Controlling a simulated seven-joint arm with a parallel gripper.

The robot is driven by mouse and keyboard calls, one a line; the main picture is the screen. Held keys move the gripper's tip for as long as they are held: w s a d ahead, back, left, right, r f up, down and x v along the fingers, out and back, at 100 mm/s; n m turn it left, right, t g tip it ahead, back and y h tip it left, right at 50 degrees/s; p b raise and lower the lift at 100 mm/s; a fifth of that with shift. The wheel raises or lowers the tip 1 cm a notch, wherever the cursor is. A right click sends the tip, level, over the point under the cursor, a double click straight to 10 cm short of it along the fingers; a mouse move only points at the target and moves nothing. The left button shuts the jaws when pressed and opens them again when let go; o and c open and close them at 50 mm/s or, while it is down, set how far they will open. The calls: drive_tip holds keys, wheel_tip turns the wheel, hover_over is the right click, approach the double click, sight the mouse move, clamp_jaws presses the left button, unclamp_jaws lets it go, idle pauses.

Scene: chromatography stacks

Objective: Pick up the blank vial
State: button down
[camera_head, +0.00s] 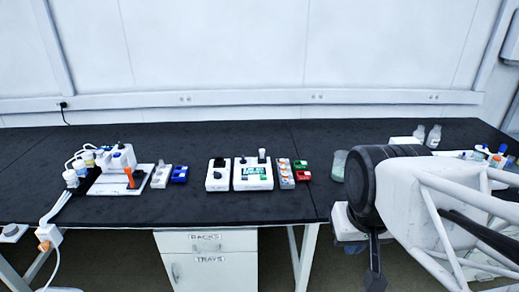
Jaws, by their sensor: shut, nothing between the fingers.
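I cannot make out for sure which item is the blank vial; any labels are too small to read. A small white-capped vial (262,155) stands upright at the back of a white instrument with a green display (252,175), mid-table. A grey rack (286,174) with small orange and white items stands just right of it. My gripper (375,278) is a narrow dark shape pointing down at the lower right, in front of the table. It is shut and empty, well right of and nearer than the instrument. Its fingertips show poorly.
The black table (230,140) has free room at the back and around the instruments. Bottles and a white device (117,185) stand left, near a blue block (180,174). Red (303,176) and green blocks, a beaker (339,165) and clear bottles (434,137) stand right. My arm hides part of the right side.

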drive_tip(key=c, duration=1.8)
unclamp_jaws()
drive_tip(key=o, duration=1)
